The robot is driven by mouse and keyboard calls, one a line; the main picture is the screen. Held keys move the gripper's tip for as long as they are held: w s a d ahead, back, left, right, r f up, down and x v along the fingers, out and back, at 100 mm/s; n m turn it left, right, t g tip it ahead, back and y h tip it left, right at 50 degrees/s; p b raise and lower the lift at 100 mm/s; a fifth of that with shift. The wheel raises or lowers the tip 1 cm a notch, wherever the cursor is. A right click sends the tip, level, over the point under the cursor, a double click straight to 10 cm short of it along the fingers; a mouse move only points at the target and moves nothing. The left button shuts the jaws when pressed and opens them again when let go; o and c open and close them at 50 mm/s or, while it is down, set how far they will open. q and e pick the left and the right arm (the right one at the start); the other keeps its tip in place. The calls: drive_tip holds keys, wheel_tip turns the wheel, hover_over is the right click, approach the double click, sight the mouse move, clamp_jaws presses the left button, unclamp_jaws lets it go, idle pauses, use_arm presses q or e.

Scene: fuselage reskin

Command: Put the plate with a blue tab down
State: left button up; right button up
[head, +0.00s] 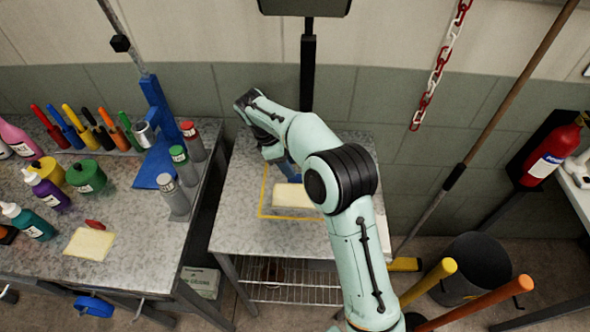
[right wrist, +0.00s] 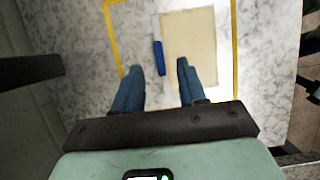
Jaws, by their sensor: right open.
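The plate (head: 291,196) is a cream rectangle lying flat on the small grey table, inside a yellow outline. In the right wrist view the plate (right wrist: 190,48) has a blue tab (right wrist: 158,58) at its left edge, beside a pale strip. My right gripper (head: 287,172) is over the table just behind the plate. In the right wrist view its two blue fingers (right wrist: 160,75) are apart, with nothing held between them; the tab shows just beyond the gap. The tab is hidden in the head view. My left gripper is out of view.
The small table (head: 235,232) has bare space around the yellow outline (head: 262,205). The left bench (head: 140,235) holds bottles, tools and another cream plate (head: 90,243) near a red piece (head: 95,224). A dark bin (head: 478,262) and a fire extinguisher (head: 550,155) stand right.

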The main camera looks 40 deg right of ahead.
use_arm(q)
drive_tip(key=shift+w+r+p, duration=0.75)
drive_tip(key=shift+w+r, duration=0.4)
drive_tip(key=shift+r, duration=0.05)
use_arm(e)
drive_tip(key=v, duration=0.6)
drive_tip(key=shift+r, duration=0.25)
drive_tip(key=shift+w+a, duration=0.1)
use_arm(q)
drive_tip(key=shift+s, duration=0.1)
use_arm(e)
drive_tip(key=shift+f, duration=0.1)
